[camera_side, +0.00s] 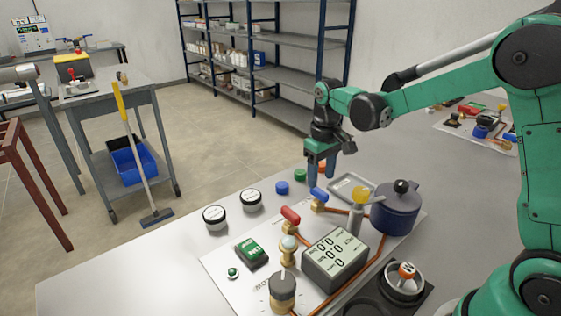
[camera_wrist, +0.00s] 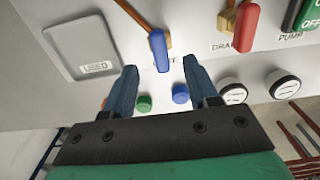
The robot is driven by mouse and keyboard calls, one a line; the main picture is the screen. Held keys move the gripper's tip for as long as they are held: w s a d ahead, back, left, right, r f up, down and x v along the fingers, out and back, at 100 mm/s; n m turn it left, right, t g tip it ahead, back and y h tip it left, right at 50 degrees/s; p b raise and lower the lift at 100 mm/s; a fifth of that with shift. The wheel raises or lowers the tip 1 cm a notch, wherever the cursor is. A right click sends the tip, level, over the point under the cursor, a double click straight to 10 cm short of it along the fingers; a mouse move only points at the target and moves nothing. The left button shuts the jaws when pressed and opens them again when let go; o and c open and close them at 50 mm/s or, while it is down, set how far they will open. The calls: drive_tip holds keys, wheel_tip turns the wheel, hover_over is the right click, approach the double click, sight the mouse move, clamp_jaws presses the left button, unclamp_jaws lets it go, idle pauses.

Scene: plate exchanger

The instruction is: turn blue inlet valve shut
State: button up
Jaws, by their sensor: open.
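The blue valve handle (camera_side: 318,194) sits on a brass fitting with a copper pipe on the white panel, just below my gripper in the side view. In the wrist view the blue handle (camera_wrist: 158,50) points down the picture toward the gap between my fingertips. My gripper (camera_side: 321,179) has its two blue fingers apart and empty, pointing down. In the wrist view my gripper (camera_wrist: 158,68) straddles the line of the handle's lower end. I cannot tell whether a finger touches it. The label by the blue valve is too small to read.
The red drain valve handle (camera_side: 290,214) stands close beside. A blue-grey pot (camera_side: 397,208), a yellow-topped post (camera_side: 360,196), a display box (camera_side: 335,258) and a tray marked USED (camera_wrist: 84,45) are near. Blue (camera_side: 283,187) and green (camera_side: 299,175) caps lie on the table behind.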

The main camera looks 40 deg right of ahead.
sight(320, 189)
drive_tip(key=shift+f, duration=1.8)
clamp_jaws()
